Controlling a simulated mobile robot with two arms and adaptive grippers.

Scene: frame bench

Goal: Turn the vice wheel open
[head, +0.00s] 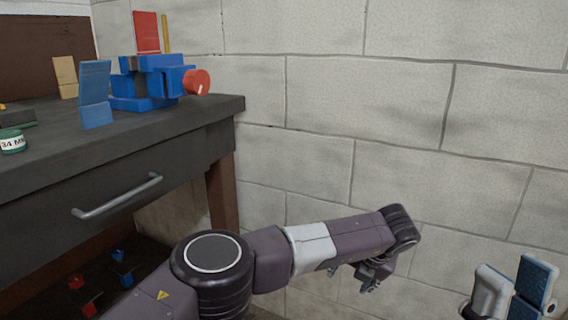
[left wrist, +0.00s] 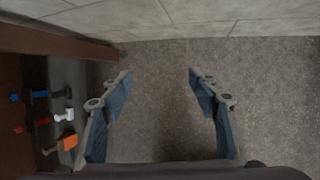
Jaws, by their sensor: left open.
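The blue vice (head: 145,88) stands on the dark bench top near its right end. Its red wheel (head: 198,82) faces right, toward the bench edge, and nothing touches it. My left gripper (head: 372,278) is low in front of the wall, right of the bench and well below the wheel. In the left wrist view its two blue-padded fingers (left wrist: 160,82) are spread wide with only floor between them. My right gripper (head: 525,295) shows partly at the bottom right corner, far from the vice; its opening is unclear.
On the bench (head: 190,128) stand a blue angled piece (head: 95,95), a tan block (head: 65,77) and a green-labelled tin (head: 12,141). A red piece (head: 147,32) rises behind the vice. The bench drawer has a metal handle (head: 115,196). Several tools lie underneath. A block wall (head: 370,100) closes the back.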

